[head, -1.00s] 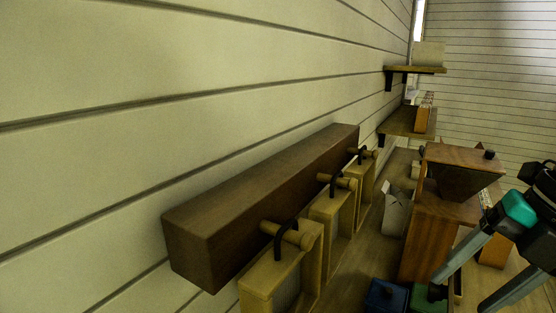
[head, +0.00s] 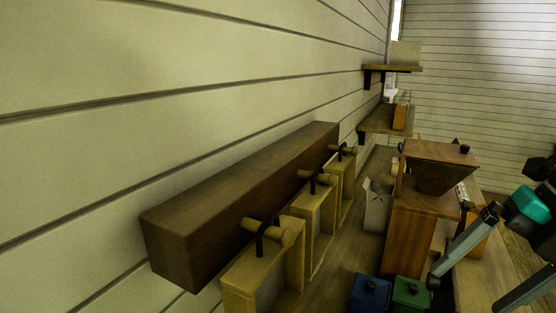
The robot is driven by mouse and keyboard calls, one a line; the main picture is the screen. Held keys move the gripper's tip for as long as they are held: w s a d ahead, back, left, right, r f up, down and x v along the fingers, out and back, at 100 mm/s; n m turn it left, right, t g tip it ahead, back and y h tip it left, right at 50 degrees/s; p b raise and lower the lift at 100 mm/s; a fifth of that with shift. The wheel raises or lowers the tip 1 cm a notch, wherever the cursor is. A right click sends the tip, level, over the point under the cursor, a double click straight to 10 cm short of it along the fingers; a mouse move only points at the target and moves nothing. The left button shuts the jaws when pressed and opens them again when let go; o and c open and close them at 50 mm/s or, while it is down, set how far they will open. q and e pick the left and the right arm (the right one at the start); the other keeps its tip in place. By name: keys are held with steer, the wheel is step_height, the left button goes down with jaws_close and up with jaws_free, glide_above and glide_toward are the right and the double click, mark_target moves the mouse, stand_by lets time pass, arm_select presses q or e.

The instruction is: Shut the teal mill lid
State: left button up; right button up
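A wooden mill-like box (head: 412,230) stands on the bench at right, with a tapered wooden hopper (head: 435,175) on top and a dark knob at its upper edge. No teal lid shows clearly on it. A dark green lidded box (head: 411,292) with a knob sits in front, beside a dark blue one (head: 370,291). I cannot tell whether the green one is the teal mill. One gripper (head: 466,295), its arm coming in from the right, has its grey fingers spread apart with nothing between them. The teal patch there is part of my gripper. My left gripper is out of view.
A dark beam (head: 235,205) runs along the plank wall. Pale wooden frames (head: 265,275) with pegs and dark loops hang by it. Two wall shelves (head: 392,68) are farther back.

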steer(key=shift+s+d+f+g, duration=0.3)
steer(key=shift+s+f, duration=0.2)
steer(key=shift+f, duration=0.2)
steer(key=shift+s+d+r+b, duration=0.1)
steer(key=shift+s+d+b, duration=0.15)
steer(key=shift+s+d, duration=0.3)
steer(key=shift+s+d+r+b, duration=0.1)
steer(key=shift+s+d+b, duration=0.15)
steer(key=shift+d, duration=0.45)
step_height(320, 180, up, 10)
steer(key=d+p, duration=0.1)
steer(key=p, duration=0.5)
steer(key=shift+s+d+f, duration=0.2)
steer(key=shift+d+f, duration=0.05)
steer(key=shift+d, duration=0.15)
